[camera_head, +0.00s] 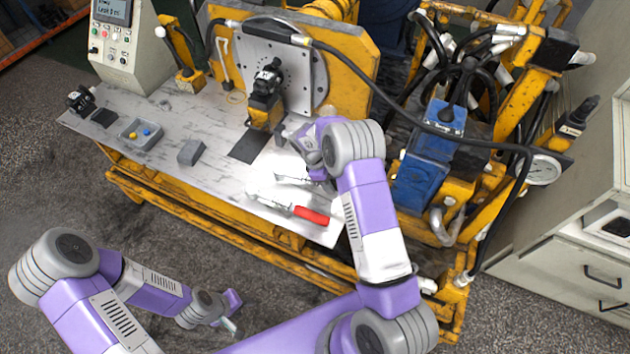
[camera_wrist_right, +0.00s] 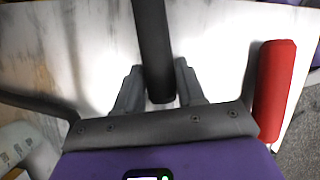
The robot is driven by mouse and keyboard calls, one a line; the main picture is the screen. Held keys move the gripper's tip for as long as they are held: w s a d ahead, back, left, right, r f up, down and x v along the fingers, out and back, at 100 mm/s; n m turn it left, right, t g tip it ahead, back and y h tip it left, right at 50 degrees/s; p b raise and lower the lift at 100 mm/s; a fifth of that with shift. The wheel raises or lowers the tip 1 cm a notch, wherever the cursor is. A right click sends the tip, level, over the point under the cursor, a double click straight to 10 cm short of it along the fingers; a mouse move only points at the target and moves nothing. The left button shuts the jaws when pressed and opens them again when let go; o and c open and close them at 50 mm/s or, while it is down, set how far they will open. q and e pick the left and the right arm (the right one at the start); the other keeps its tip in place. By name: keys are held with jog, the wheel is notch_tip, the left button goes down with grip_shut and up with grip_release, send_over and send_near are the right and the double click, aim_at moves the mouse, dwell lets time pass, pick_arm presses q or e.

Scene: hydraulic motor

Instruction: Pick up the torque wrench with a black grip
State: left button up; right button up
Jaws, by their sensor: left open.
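The torque wrench's black grip (camera_wrist_right: 153,45) shows in the right wrist view, reaching down between the two fingers of my right gripper (camera_wrist_right: 160,88). The fingers stand close on both sides of the grip; I cannot tell whether they press on it. In the head view my right gripper (camera_head: 308,172) is low over the table's right end, and my arm hides the grip. A bright metal shaft (camera_head: 290,179) shows beside it. My left gripper (camera_head: 232,312) is open and empty, low in front of the table, away from the tools.
A red-handled tool (camera_head: 311,215) lies close by, its red handle (camera_wrist_right: 275,88) right of my gripper. The marble-look table (camera_head: 215,170) holds a grey block (camera_head: 191,152) and a small tray (camera_head: 140,137). The yellow machine with hoses (camera_head: 440,160) crowds my right arm. A cabinet (camera_head: 570,260) stands right.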

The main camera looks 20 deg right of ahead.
grip_shut()
notch_tip(320, 180, up, 10)
jog(key=shift+r+p, duration=0.1)
jog(key=shift+p, duration=1.1)
jog(key=shift+c, duration=0.9)
grip_release()
grip_shut()
